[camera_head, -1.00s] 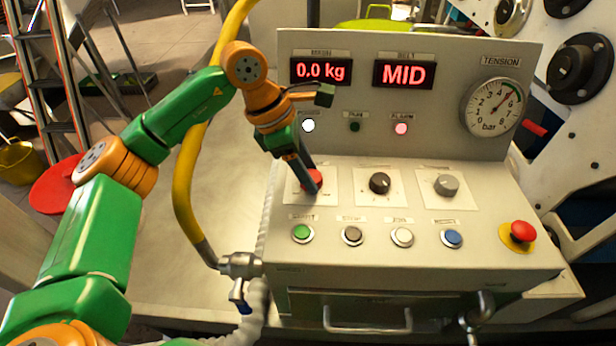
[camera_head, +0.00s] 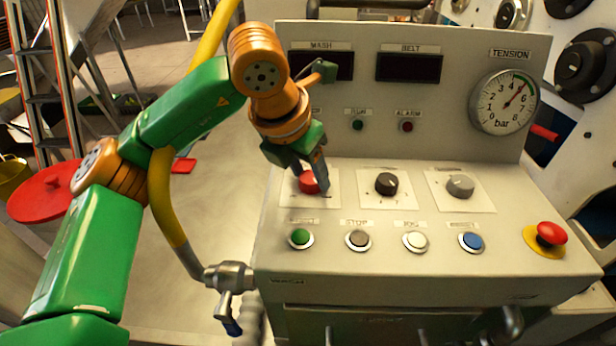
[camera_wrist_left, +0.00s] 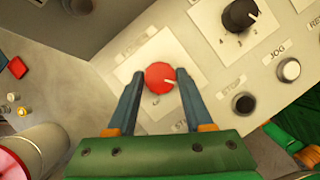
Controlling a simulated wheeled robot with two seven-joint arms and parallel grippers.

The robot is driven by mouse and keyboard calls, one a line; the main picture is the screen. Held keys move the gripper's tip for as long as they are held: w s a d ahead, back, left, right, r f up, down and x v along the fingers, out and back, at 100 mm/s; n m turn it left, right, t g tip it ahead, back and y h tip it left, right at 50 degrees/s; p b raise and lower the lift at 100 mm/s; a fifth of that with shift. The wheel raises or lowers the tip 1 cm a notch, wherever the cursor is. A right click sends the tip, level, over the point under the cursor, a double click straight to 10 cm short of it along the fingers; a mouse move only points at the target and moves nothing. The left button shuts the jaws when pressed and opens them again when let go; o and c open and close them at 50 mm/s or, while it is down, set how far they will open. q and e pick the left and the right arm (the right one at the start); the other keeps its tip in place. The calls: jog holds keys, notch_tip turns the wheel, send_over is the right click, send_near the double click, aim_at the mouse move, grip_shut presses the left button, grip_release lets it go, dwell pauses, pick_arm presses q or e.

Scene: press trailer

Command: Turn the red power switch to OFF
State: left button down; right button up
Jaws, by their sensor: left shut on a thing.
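The red power switch (camera_head: 308,182) is a round knob on a white plate at the upper left of the sloped control panel (camera_head: 350,262). My left gripper (camera_head: 311,186) is shut on it from above, and its fingers partly cover it in the head view. The WASH display (camera_head: 330,66) and BELT display (camera_head: 408,67) are dark. The RUN lamp (camera_head: 357,125) and ALARM lamp (camera_head: 406,126) look unlit. My right gripper is not in view.
A black knob (camera_head: 386,184) and a grey knob (camera_head: 460,186) stand to the right. Below are a green button (camera_head: 300,237) and several others. A red emergency button (camera_head: 551,233) is at the far right. A yellow hose (camera_head: 163,205) runs behind my left arm.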

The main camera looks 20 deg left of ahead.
pick_arm(q)
jog(key=shift+d+n+y+b, duration=0.1)
jog(key=shift+n+y+b, duration=0.3)
jog(key=shift+n, duration=0.7)
jog(key=shift+c, duration=1.5)
grip_release()
jog(key=shift+r, duration=0.1)
jog(key=v, duration=0.6)
jog(key=shift+s+r, duration=0.25)
jog(key=shift+r, duration=0.1)
